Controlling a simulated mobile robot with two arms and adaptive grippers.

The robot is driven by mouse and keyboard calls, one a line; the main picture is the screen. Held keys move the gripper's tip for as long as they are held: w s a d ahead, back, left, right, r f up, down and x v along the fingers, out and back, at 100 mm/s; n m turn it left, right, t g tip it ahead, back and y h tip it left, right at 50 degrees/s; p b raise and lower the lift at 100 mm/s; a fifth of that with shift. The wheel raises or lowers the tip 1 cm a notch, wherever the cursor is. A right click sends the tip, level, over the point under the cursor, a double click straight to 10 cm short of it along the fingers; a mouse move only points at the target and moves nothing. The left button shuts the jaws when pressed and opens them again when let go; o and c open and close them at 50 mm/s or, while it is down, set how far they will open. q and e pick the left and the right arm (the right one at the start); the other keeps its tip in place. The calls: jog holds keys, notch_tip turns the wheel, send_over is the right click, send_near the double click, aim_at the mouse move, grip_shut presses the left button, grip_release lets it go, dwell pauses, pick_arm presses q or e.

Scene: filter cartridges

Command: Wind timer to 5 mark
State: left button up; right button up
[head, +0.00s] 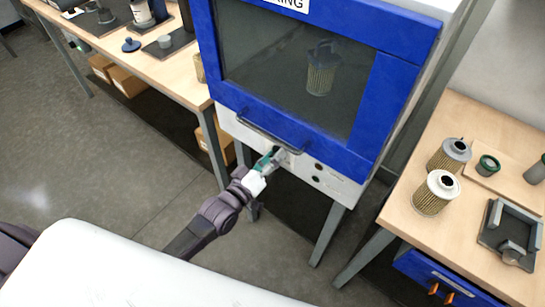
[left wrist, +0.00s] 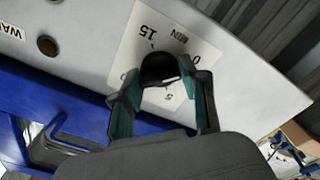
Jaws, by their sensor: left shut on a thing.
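The timer is a black round knob (left wrist: 160,66) on a pale dial plate (left wrist: 142,45), on the white front panel below the blue cabinet door. The plate shows the marks 0, 5 and 15 and the word MIN, upside down in the left wrist view. My left gripper (left wrist: 163,78) has its two green-and-dark fingers on either side of the knob and is shut on it. In the head view my left gripper (head: 272,158) is at the panel, covering most of the dial. The knob's pointer is hard to make out. My right gripper does not show.
The door handle (head: 270,133) is just above my left gripper. A filter cartridge (head: 320,70) shows behind the door window. Round buttons (head: 318,167) sit right of the dial. Filter cartridges (head: 436,194) stand on the right table; a bench (head: 180,75) is at left.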

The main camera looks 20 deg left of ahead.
pick_arm(q)
jog(key=shift+m, duration=0.4)
jog(key=m+p, duration=0.3)
jog(key=m, duration=1.5)
jog(key=shift+m, duration=0.4)
dwell(0.3)
jog(key=o, duration=1.1)
jog(key=shift+o, duration=0.2)
